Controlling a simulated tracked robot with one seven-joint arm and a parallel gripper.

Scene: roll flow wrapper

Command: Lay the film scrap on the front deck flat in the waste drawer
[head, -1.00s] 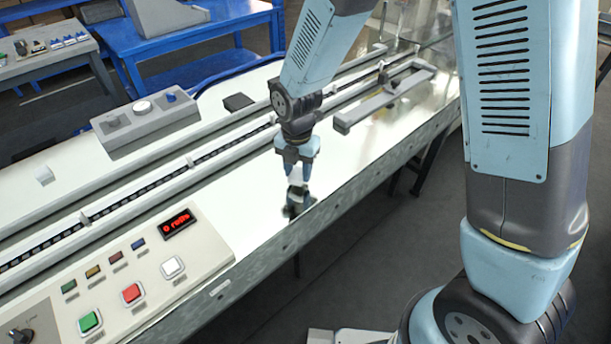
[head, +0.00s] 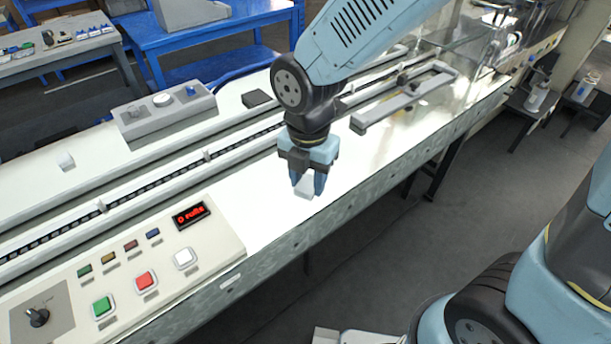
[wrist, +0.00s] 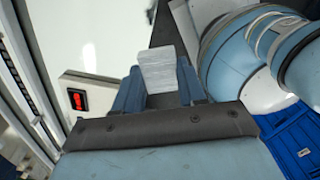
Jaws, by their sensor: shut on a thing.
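My gripper (head: 307,186) is shut on a small pale, whitish film scrap (head: 304,187) and holds it above the front edge of the white deck (head: 268,211). In the wrist view the film scrap (wrist: 158,72) stands out between the two blue fingers of my gripper (wrist: 158,92), squarish and wrinkled. The gap between scrap and deck is hard to judge in the head view. I cannot make out the waste drawer in either view.
A control panel with a green button (head: 102,306), a red button (head: 146,281) and a red display (head: 191,215) lies left of my gripper. A grey bracket (head: 402,104) lies on the deck to the right. Open floor (head: 400,245) lies in front of the machine.

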